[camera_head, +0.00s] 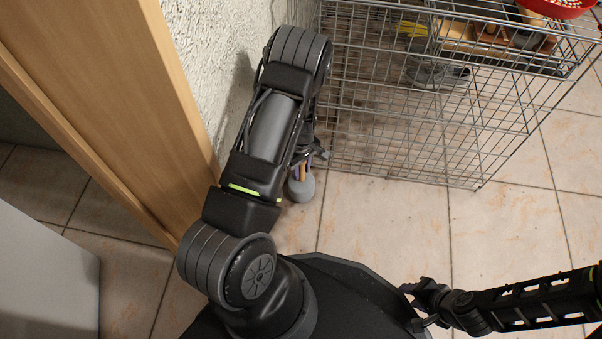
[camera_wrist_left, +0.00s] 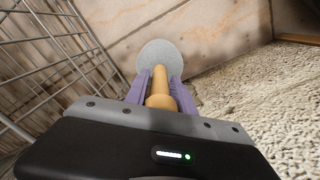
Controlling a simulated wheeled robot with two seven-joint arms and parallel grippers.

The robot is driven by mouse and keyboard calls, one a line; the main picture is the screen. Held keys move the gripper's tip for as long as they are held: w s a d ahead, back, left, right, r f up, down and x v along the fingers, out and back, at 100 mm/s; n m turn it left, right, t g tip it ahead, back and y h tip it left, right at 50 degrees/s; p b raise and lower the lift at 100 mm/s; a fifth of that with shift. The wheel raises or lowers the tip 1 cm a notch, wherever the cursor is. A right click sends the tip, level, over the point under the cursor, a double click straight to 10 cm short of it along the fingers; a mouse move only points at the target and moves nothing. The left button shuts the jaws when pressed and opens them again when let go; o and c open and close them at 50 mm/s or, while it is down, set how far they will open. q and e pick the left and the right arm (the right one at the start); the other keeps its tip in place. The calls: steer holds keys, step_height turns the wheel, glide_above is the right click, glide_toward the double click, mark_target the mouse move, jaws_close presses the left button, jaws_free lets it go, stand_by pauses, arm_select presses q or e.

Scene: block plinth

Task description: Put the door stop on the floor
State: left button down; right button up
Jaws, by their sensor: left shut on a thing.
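The door stop shows in the left wrist view as a wooden stem with a round grey disc (camera_wrist_left: 161,56) at its far end. In the head view its grey disc (camera_head: 300,188) shows beside my left forearm, over the floor tiles (camera_head: 385,228). My left gripper (camera_wrist_left: 160,80) has its purple fingers shut on the wooden stem, with the disc beyond the fingertips. In the head view the left gripper (camera_head: 302,172) is partly hidden by my arm. I cannot tell whether the disc touches the floor. My right gripper (camera_head: 418,304) is at the lower right, far from the door stop; its jaws are unclear.
A wire cage (camera_head: 400,120) stands just right of my left gripper, with several items and a red bowl (camera_head: 556,6) on top. A rough white wall (camera_head: 215,60) and a wooden door frame (camera_head: 110,90) are on the left. Tiled floor is clear in front of the cage.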

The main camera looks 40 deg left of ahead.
arm_select(q)
steer(key=shift+f, duration=0.65)
steer(key=c, duration=1.1)
jaws_free()
steer(key=shift+o, duration=0.2)
step_height(320, 180, up, 12)
steer(key=p, duration=0.5)
